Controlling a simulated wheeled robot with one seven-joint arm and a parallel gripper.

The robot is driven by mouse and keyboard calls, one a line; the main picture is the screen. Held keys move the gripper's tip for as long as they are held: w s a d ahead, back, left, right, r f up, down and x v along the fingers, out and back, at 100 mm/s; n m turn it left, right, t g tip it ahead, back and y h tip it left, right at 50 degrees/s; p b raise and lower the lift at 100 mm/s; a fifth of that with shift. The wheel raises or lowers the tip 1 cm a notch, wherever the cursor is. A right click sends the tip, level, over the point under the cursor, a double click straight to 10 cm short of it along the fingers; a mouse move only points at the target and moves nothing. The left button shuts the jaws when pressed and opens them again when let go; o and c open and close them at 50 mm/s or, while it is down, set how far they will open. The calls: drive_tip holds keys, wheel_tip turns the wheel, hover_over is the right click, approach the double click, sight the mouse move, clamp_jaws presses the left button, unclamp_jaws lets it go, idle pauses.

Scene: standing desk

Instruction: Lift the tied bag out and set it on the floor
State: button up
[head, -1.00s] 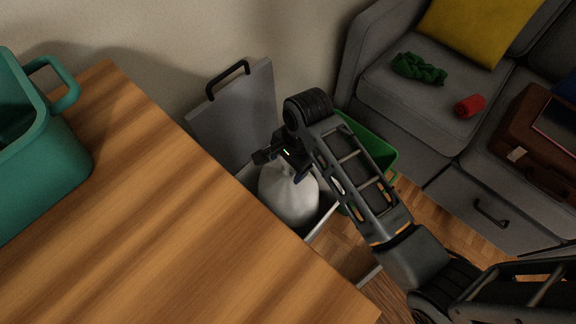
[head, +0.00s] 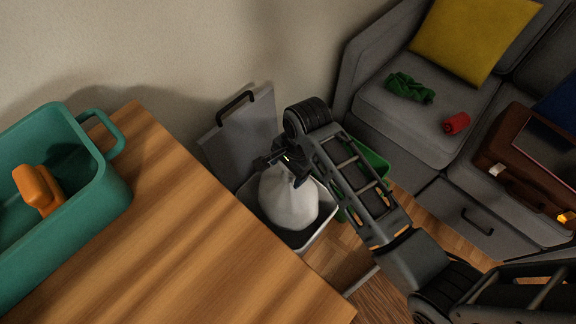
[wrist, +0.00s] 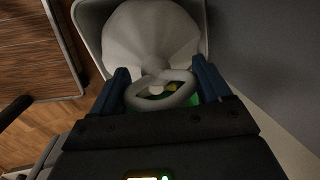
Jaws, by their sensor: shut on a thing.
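The tied bag (head: 288,199) is white and rounded, and sits in or just above the mouth of a light-rimmed bin (head: 320,236) beyond the desk's edge. My gripper (head: 283,163) is at the top of the bag. In the wrist view the bag (wrist: 150,38) hangs beyond the fingers, with its looped tie (wrist: 163,90) between the two blue fingers of my gripper (wrist: 162,92). The gripper is shut on the bag at this tie. The bag's underside is hidden by the bin's rim.
The bin's grey lid (head: 240,135) stands raised behind it. A green bin (head: 372,163) is close on the right, partly behind my arm. The wooden desk (head: 190,240) with a teal basket (head: 110,205) fills the left. A grey sofa (head: 415,125) stands right.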

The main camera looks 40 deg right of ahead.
drive_tip(key=shift+r+p, duration=3)
drive_tip(key=shift+p, duration=0.6)
wheel_tip(320, 180, up, 12)
drive_tip(key=p, duration=1.2)
drive_tip(key=shift+p, duration=0.4)
drive_tip(key=shift+f, duration=0.1)
